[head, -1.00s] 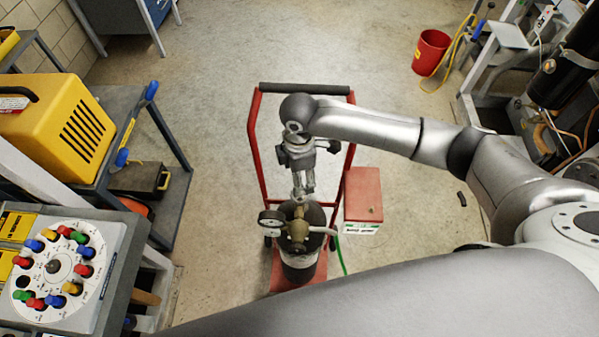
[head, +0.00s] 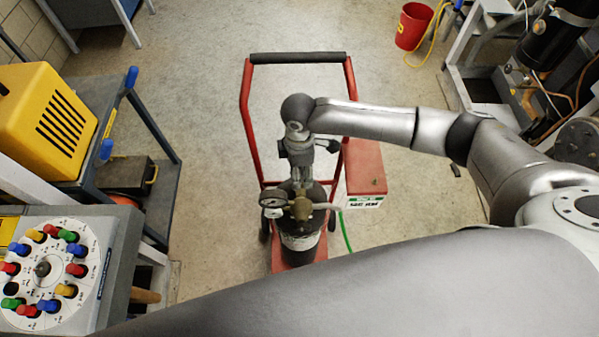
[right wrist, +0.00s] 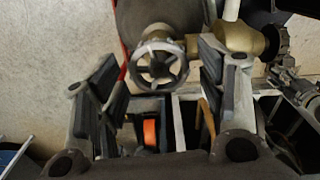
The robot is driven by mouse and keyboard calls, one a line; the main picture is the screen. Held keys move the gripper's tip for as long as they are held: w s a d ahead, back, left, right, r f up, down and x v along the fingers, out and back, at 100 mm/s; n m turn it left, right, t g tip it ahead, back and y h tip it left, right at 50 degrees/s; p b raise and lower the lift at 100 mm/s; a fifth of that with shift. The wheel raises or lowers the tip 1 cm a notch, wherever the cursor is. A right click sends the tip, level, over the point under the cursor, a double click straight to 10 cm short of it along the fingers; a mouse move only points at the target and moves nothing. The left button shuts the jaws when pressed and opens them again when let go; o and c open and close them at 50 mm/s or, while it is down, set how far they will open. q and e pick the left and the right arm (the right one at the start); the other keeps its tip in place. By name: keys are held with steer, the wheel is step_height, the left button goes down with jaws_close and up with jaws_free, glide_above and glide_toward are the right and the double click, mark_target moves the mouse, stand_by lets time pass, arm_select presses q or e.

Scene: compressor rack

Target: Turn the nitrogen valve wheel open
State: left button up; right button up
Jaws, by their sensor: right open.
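The nitrogen valve wheel (right wrist: 161,67) is a small grey spoked handwheel in the right wrist view, in front of the dark cylinder (right wrist: 158,14). My right gripper (right wrist: 160,85) is open, with one finger on each side of the wheel. I cannot tell whether either finger touches it. In the head view the right gripper (head: 302,180) points down just behind the brass valve fitting (head: 301,208) on top of the cylinder (head: 302,243). The wheel is hidden there. A round gauge (head: 273,199) sits left of the fitting. My left gripper is not in view.
The cylinder stands on a red cart (head: 248,115) with a black handle bar. A red box (head: 365,170) is beside it, with a green hose (head: 346,232) nearby. A yellow machine (head: 45,125) and a control panel (head: 50,275) stand left. Floor behind the cart is clear.

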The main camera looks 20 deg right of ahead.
steer(key=shift+w+m, duration=0.1)
steer(key=shift+m, duration=0.7)
steer(key=shift+d+m+b, duration=0.15)
steer(key=shift+m+b, duration=0.15)
steer(key=shift+m, duration=1)
steer(key=m+p, duration=0.2)
steer(key=r+m+p, duration=0.1)
steer(key=m+p, duration=0.1)
steer(key=p, duration=0.1)
steer(key=shift+r+m, duration=0.1)
steer(key=shift+m, duration=0.2)
steer(key=shift+s+f+m+p, duration=0.2)
steer(key=shift+m+p, duration=0.35)
steer(key=shift+m, duration=0.05)
steer(key=shift+f+m+b, duration=0.25)
steer(key=shift+m+b, duration=0.05)
steer(key=shift+m, duration=0.4)
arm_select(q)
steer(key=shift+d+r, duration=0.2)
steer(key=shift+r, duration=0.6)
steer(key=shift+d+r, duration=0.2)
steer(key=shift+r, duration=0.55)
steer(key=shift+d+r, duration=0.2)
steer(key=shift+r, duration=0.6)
arm_select(e)
steer(key=shift+w+m, duration=0.15)
steer(key=shift+m, duration=0.95)
steer(key=c, duration=0.8)
